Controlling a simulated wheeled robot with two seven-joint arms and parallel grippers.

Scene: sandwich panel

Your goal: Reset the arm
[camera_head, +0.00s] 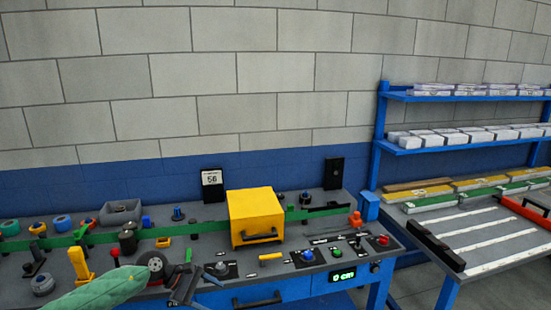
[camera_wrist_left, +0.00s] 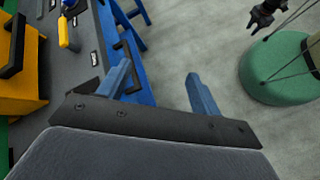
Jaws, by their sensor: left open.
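My left gripper (camera_head: 184,287) is low in the head view, in front of the workbench's front edge, at the end of an arm with a green cover. In the left wrist view its two blue-grey fingers (camera_wrist_left: 160,90) stand wide apart with grey floor between them. The gripper is open and empty, touching nothing that I can see. A dark claw-like part (camera_wrist_left: 263,14) at the top right of that view may be my right gripper; its jaws cannot be made out. My right arm does not show in the head view.
The workbench (camera_head: 210,212) carries a yellow box (camera_head: 256,217) with a handle, knobs, buttons and a green "0 cm" display (camera_head: 342,275). A shelf rack (camera_head: 450,143) and a side table (camera_head: 480,235) stand right. Open floor (camera_wrist_left: 215,50) lies beside the bench.

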